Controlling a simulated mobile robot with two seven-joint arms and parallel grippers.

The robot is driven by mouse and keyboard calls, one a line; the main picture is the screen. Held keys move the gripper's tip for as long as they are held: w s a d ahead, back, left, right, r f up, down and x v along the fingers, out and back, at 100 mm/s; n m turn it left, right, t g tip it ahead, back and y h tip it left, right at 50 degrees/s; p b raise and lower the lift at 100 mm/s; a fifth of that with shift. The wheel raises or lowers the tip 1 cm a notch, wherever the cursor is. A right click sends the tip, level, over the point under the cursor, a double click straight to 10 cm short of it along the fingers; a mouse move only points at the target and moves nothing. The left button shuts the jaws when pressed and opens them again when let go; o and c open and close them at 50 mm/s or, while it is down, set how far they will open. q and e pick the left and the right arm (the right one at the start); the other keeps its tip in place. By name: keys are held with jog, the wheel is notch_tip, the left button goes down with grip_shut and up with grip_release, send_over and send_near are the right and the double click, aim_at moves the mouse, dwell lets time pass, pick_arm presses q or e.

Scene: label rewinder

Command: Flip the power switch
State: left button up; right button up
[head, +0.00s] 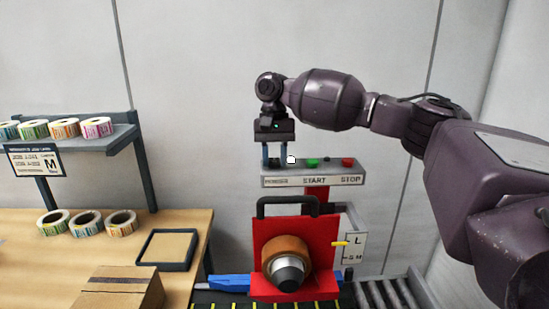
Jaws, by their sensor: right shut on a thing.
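The control panel (313,174) is a grey bar above the red machine, with POWER, START and STOP labels. The power switch (291,159) is at its left end; a small white part shows beside my fingers, and the rest is hidden. My right gripper (275,163) points down over the POWER end, its blue-grey fingers shut on the switch. Which way the switch is set cannot be told. My left gripper is not in view.
A green button (311,162) and a red button (347,162) sit right of the switch. Below are the red rewinder (265,240) and its roll (284,250). A wooden table (190,225) with label rolls and a cardboard box (120,288) is left.

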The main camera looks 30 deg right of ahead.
jog(key=o, duration=0.9)
jog(key=v, duration=1.1)
jog(key=shift+s, duration=0.1)
jog(key=shift+f, duration=0.15)
